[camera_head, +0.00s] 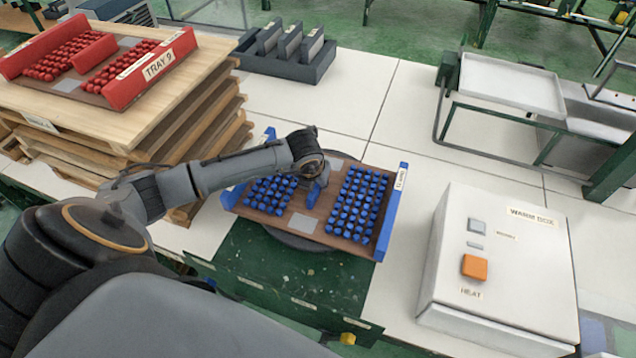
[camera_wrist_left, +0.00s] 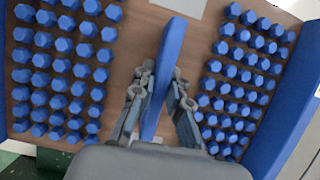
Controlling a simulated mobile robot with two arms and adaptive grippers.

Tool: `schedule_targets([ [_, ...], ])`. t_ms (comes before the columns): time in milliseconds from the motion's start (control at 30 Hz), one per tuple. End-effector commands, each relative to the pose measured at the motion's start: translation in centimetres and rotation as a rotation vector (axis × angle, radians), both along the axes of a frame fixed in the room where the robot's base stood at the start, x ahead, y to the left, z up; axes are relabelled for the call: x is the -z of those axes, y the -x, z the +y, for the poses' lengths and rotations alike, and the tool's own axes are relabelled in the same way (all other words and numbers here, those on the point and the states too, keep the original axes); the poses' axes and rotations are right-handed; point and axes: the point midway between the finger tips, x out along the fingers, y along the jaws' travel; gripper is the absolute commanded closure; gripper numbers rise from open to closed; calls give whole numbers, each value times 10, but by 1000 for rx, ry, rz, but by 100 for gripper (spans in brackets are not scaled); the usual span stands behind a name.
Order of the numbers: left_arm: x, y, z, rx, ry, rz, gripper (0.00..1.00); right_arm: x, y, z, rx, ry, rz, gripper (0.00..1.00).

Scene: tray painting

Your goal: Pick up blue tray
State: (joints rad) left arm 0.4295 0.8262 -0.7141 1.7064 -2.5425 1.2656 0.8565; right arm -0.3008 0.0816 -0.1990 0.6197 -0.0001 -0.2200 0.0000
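The blue tray (camera_head: 302,222) lies in the middle of the head view on a dark round support. It has a brown base, blue end walls and two blocks of blue pegs. A blue handle (camera_wrist_left: 170,50) stands between the blocks in the left wrist view. My left gripper (camera_head: 312,188) reaches down over the tray's middle. In the left wrist view its fingers (camera_wrist_left: 163,76) lie close against both sides of the handle, shut on it. The gripper hides part of the handle in the head view. My right gripper is not in view.
A red tray (camera_head: 120,88) rests on stacked wooden pallets (camera_head: 165,125) at the left. A warm box (camera_head: 500,265) with an orange button stands at the right. A dark rack (camera_head: 285,62) and a metal tray stand (camera_head: 512,85) are behind. White table around the tray is clear.

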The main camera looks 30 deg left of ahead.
Motion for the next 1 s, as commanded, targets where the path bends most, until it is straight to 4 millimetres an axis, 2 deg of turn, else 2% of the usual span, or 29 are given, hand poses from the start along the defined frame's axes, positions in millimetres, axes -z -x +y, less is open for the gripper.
schedule_targets([
  [433,-4,-2,0,-1,0,-7,100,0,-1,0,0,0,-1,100],
  [533,-10,-3,0,0,1,-9,100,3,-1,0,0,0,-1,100],
  [1000,-86,-3,0,0,1,-10,100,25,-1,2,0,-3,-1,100],
])
